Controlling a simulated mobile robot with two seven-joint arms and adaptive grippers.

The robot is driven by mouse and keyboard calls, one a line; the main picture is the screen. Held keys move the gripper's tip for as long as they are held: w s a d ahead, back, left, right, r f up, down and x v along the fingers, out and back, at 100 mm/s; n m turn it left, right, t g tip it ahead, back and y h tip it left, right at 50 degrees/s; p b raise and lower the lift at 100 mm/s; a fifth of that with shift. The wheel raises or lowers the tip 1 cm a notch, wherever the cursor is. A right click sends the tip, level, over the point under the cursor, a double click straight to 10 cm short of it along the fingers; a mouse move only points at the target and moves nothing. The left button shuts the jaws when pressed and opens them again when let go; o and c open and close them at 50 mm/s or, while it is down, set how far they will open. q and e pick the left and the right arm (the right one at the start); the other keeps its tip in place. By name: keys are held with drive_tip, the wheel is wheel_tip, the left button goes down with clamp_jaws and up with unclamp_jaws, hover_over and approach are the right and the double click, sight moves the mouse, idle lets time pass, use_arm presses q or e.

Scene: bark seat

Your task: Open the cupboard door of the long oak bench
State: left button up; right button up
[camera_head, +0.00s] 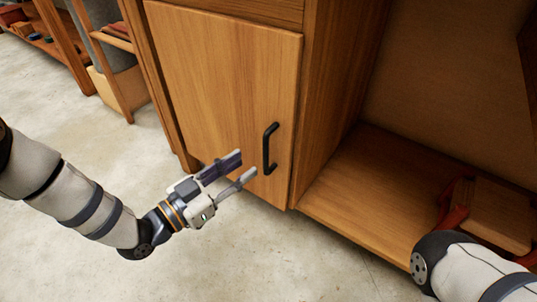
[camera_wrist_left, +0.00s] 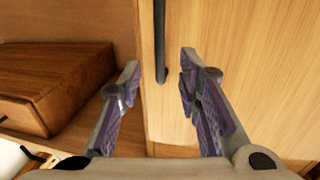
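The oak cupboard door (camera_head: 220,85) is shut, flush in the bench front. Its black vertical bar handle (camera_head: 270,148) sits near the door's right edge. My left gripper (camera_head: 246,165) is open and empty, just left of the handle's lower part in the head view. In the left wrist view, the handle (camera_wrist_left: 160,40) comes down between the two spread fingertips of the left gripper (camera_wrist_left: 160,62), and its lower end shows there. I cannot tell whether a finger touches it. My right gripper is not in view; only part of my right arm shows at lower right.
Right of the door is an open bay with a wooden floor (camera_head: 350,195). A wooden block (camera_head: 500,212) with red straps lies in it, near my right arm. A shelf unit (camera_head: 65,45) stands at the far left. The pale floor (camera_head: 100,140) left of the bench is clear.

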sight(264, 154)
use_arm(q)
drive_tip(key=x, duration=0.2)
drive_tip(key=b+x, duration=0.1)
drive_tip(key=x, duration=0.1)
drive_tip(key=b+x, duration=0.1)
drive_tip(key=x, duration=0.2)
drive_tip(key=shift+d+f, duration=0.1)
drive_tip(key=shift+f, duration=0.2)
drive_tip(key=shift+w+d+r, duration=0.15)
drive_tip(key=shift+w+d, duration=0.1)
clamp_jaws()
